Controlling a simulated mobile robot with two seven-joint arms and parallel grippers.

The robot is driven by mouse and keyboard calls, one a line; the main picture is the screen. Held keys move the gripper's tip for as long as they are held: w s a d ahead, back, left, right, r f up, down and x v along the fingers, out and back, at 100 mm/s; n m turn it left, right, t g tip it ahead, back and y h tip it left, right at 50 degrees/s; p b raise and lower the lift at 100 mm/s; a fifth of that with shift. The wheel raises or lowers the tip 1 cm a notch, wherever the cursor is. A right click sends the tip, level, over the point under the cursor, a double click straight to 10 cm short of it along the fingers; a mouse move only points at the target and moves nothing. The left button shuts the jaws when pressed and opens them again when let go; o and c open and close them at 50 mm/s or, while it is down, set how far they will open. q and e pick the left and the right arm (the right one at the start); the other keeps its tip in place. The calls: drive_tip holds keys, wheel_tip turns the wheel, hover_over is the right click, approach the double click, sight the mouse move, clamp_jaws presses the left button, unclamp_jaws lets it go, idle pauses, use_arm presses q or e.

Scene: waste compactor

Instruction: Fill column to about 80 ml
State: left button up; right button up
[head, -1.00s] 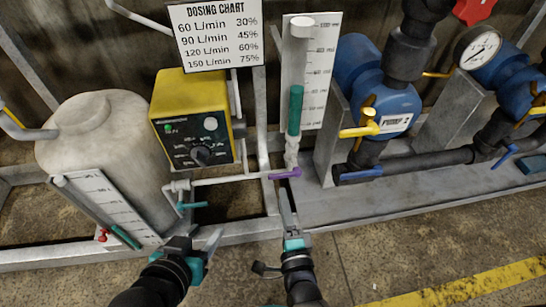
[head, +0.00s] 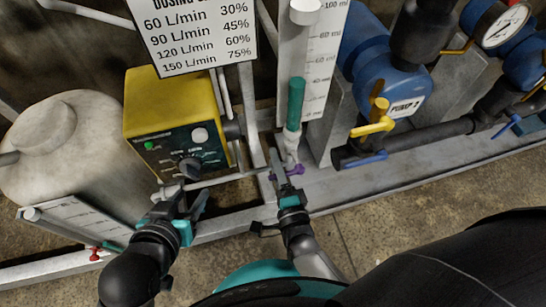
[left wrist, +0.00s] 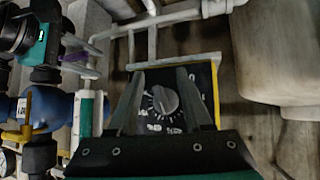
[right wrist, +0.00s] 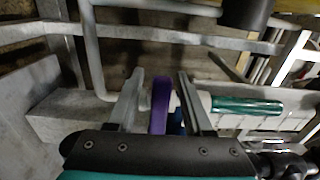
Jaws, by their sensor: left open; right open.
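The clear column (head: 295,110) stands upright before a white scale board (head: 322,65). Green liquid fills its lower part, its top roughly between the 40 and 60 marks. A purple valve handle (head: 292,170) sits at the column's foot. My right gripper (head: 278,160) is open there; in the right wrist view the purple handle (right wrist: 161,103) lies between its fingers. My left gripper (head: 180,197) is open below the yellow dosing pump (head: 150,95); in the left wrist view the pump's dial (left wrist: 163,100) shows between its fingers.
A beige tank (head: 55,150) stands at left with its own scale (head: 70,222) and a red handle. Blue pump 2 (head: 385,70) with a yellow valve handle (head: 374,125) stands right of the column. A dosing chart (head: 200,35) hangs above. The concrete floor in front is open.

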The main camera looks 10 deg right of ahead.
clamp_jaws()
idle(0.3)
idle(1.1)
